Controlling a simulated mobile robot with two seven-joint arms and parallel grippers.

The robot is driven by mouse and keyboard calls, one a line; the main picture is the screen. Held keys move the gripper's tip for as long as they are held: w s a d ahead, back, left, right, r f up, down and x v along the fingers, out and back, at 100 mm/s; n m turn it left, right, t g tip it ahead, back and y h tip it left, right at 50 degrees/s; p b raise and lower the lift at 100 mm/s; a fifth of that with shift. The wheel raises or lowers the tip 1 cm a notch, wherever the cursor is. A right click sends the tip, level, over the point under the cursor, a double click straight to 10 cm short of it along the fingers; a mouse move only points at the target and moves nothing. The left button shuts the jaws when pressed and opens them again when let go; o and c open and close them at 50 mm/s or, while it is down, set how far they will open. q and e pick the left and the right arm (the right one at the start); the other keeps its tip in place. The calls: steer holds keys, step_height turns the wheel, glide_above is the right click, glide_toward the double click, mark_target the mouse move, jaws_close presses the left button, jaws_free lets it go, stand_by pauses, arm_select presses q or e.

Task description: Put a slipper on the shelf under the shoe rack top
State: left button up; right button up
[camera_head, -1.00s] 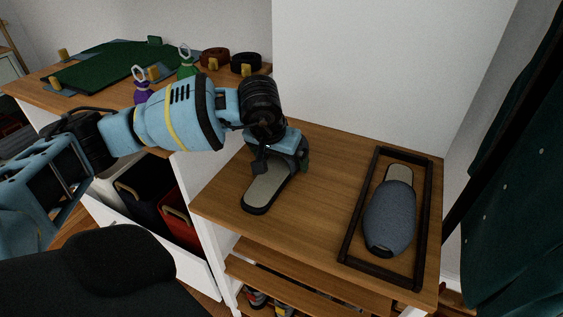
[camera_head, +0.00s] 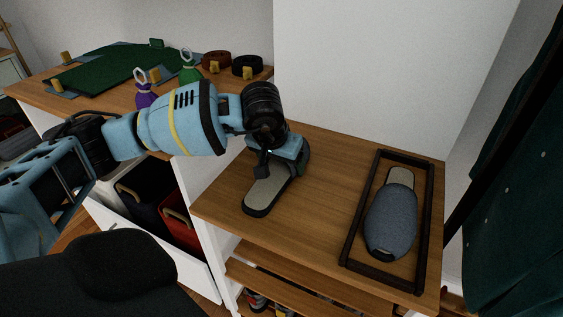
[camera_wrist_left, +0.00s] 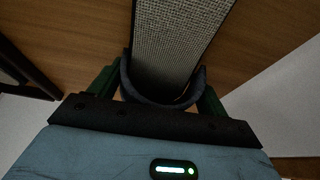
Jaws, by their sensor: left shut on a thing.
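One slipper (camera_head: 266,192), with a pale grey footbed and dark sole edge, is at the left part of the wooden shoe rack top (camera_head: 320,195). My left gripper (camera_head: 281,162) is over its far end, shut on its dark strap part, which the gripper largely hides in the head view. In the left wrist view the woven footbed (camera_wrist_left: 180,38) runs up between the fingers of the gripper (camera_wrist_left: 158,88). I cannot tell whether the slipper touches the top. The other slipper (camera_head: 391,222), blue-grey, lies inside a dark-framed tray (camera_head: 431,215). The shelf (camera_head: 296,287) shows below the top. My right gripper is out of view.
A white wall (camera_head: 370,70) stands behind the rack and a dark green curtain (camera_head: 515,170) hangs at right. A desk (camera_head: 110,92) with small items is at back left. An open drawer (camera_head: 150,240) holds dark and red bins. Bare wood lies between slipper and tray.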

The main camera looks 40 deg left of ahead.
arm_select(q)
steer(key=shift+r, duration=0.55)
steer(key=v, duration=0.2)
steer(key=shift+d+r, duration=0.2)
steer(key=shift+r, duration=0.15)
steer(key=s+d, duration=0.3)
steer(key=s, duration=0.1)
steer(key=s+d+r, duration=0.1)
steer(key=s+d, duration=0.1)
steer(key=s, duration=0.2)
steer(key=s+d, duration=0.3)
steer(key=s, duration=0.1)
steer(key=shift+s+d+r+p, duration=0.15)
steer(key=shift+s+d+p, duration=0.1)
steer(key=shift+d+p, duration=0.05)
steer(key=shift+d, duration=0.1)
